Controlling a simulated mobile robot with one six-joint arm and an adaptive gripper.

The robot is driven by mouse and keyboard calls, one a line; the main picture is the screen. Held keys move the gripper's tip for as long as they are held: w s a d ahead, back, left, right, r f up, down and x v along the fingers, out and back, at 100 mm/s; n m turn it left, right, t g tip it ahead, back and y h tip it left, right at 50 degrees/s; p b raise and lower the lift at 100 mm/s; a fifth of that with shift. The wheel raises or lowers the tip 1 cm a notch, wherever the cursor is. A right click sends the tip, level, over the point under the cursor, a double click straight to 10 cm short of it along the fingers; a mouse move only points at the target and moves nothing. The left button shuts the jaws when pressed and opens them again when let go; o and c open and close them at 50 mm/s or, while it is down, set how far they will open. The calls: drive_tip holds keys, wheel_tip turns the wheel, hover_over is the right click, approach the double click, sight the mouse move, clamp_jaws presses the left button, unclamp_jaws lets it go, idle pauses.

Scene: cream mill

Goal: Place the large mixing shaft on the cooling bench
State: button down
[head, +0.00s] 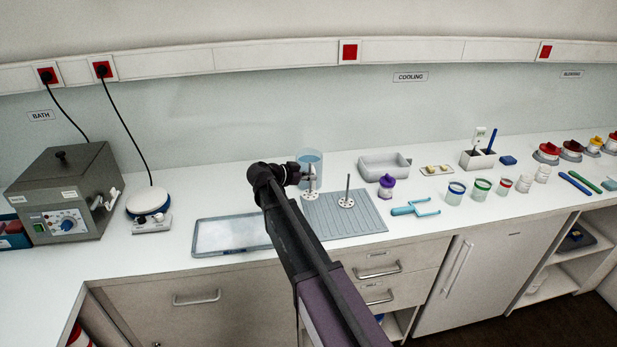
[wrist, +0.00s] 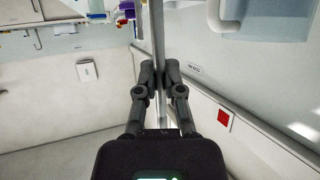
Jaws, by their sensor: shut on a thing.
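My gripper (head: 304,171) is shut on the thin metal rod of a mixing shaft (head: 309,196), which has a pale perforated disc at its lower end. The shaft is roughly upright over the back left of a grey ribbed mat (head: 365,222); I cannot tell whether the disc touches the mat. In the wrist view the rod (wrist: 159,30) runs between the closed fingertips (wrist: 159,76). A second, similar shaft (head: 347,200) stands upright on the mat to the right. The bench (head: 335,165) below the COOLING sign (head: 410,77) is white.
A blue-tinted beaker (head: 312,157) stands just behind the held shaft. A shallow tray (head: 232,235) lies left of the mat. A grey bin (head: 384,164), a purple-lidded jar (head: 386,187) and a light-blue forked tool (head: 415,208) are to the right. Bare bench lies left of the beaker.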

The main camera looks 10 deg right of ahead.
sight(309, 194)
drive_tip(key=shift+f, duration=0.1)
wheel_tip(309, 194, down, 6)
drive_tip(key=b, duration=0.6)
drive_tip(key=shift+f+b, duration=0.25)
drive_tip(key=shift+b, duration=0.1)
drive_tip(key=shift+f+b, duration=0.35)
idle(0.5)
drive_tip(key=c, duration=0.7)
unclamp_jaws()
